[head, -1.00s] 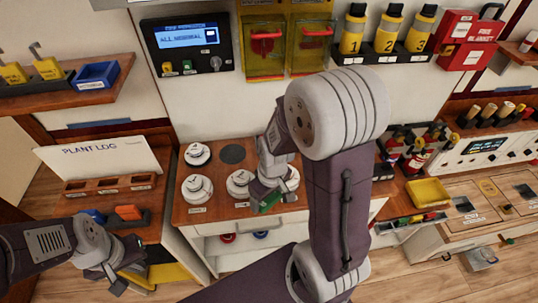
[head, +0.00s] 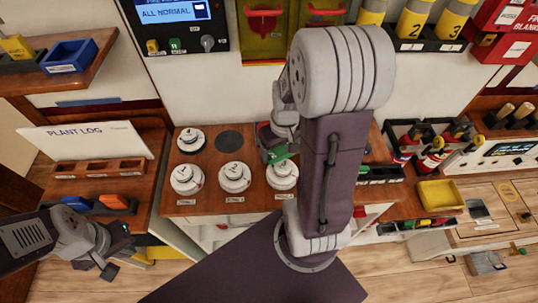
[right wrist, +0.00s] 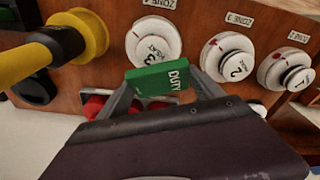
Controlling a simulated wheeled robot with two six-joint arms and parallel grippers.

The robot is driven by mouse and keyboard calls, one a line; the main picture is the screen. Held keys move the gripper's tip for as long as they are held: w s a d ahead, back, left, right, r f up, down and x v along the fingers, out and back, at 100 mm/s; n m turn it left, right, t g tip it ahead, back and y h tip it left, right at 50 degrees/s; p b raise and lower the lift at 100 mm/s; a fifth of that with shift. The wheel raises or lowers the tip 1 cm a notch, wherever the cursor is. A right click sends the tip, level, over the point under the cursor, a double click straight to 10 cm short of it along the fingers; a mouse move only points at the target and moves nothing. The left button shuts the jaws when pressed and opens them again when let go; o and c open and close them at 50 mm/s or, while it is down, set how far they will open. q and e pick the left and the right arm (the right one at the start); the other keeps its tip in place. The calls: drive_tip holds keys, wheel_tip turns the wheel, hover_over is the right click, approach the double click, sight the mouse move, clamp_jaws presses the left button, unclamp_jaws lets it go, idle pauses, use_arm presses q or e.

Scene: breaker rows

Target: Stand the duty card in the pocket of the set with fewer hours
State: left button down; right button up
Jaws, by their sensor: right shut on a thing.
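A green duty card (head: 280,155), with "DUTY" lettering on it in the right wrist view (right wrist: 160,77), is held between the fingertips of my right gripper (right wrist: 160,90). My right gripper is shut on it, above the wooden desk behind the zone 3 dial. My left gripper (head: 117,252) is empty at the lower left, its fingers apart. A plant log board (head: 88,138) stands on the left unit, its writing too small to read. A wooden block with three slots (head: 100,169) lies before it. I cannot tell which slot is the pocket.
White numbered dials stand on the wooden desk (head: 220,208), including the zone 2 dial (head: 234,177). A black labelled rack (head: 380,174) is right of my arm. A yellow-handled tool (right wrist: 60,50) is close left in the wrist view.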

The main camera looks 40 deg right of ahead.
drive_tip(key=w+f, duration=0.1)
drive_tip(key=w, duration=0.1)
drive_tip(key=w+a+f, duration=0.1)
drive_tip(key=w, duration=0.1)
drive_tip(key=w+f, duration=0.1)
drive_tip(key=shift+w+a+f, duration=0.25)
drive_tip(key=shift+w+a, duration=0.1)
drive_tip(key=shift+w, duration=0.05)
wheel_tip(320, 180, down, 4)
drive_tip(key=shift+s+r, duration=0.1)
drive_tip(key=shift+r, duration=0.05)
drive_tip(key=shift+f, duration=0.2)
drive_tip(key=shift+f+b, duration=0.2)
drive_tip(key=shift+b, duration=0.15)
drive_tip(key=o, duration=1.2)
